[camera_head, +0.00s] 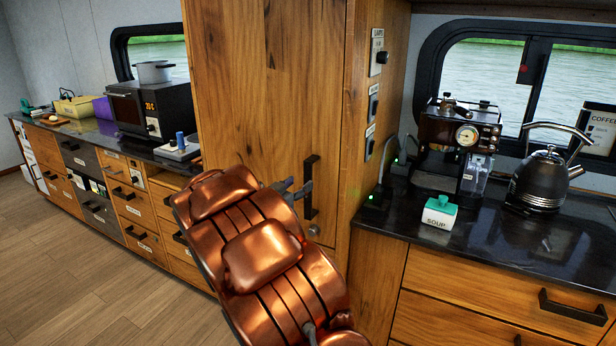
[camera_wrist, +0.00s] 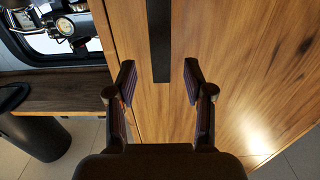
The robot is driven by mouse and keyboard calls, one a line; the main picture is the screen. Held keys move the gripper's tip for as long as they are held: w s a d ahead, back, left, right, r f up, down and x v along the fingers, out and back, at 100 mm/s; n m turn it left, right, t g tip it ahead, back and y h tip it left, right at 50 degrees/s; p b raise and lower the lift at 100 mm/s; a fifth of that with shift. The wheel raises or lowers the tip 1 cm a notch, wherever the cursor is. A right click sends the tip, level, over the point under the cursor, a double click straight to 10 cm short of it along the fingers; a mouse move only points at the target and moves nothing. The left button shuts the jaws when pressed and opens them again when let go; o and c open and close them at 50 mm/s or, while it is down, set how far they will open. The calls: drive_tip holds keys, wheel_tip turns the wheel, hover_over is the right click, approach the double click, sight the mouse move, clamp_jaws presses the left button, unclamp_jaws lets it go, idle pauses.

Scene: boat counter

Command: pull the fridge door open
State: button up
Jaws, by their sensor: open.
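The fridge door (camera_head: 262,80) is a tall wood panel in the middle of the head view, and it looks closed, flush with its cabinet. Its black vertical bar handle (camera_head: 308,187) is near the door's right edge. In the wrist view the door (camera_wrist: 235,60) fills most of the picture, with the handle (camera_wrist: 159,40) coming down from the top. My gripper (camera_wrist: 160,82) is open, one finger on each side of the handle's lower end, with gaps on both sides. Contact does not show. In the head view my copper-coloured arm hides most of the gripper and the door's lower part.
A dark counter (camera_head: 480,235) to the right holds a coffee machine (camera_head: 455,145), a kettle (camera_head: 544,180) and a soup box (camera_head: 439,212). A drawer handle (camera_head: 572,306) juts out below. To the left, a long counter bears a microwave (camera_head: 150,107). Floor (camera_head: 80,260) at left is clear.

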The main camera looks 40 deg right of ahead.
sight(307, 177)
drive_tip(key=shift+p+x, duration=0.7)
drive_tip(key=shift+x, duration=2.45)
drive_tip(key=shift+c, duration=0.4)
clamp_jaws()
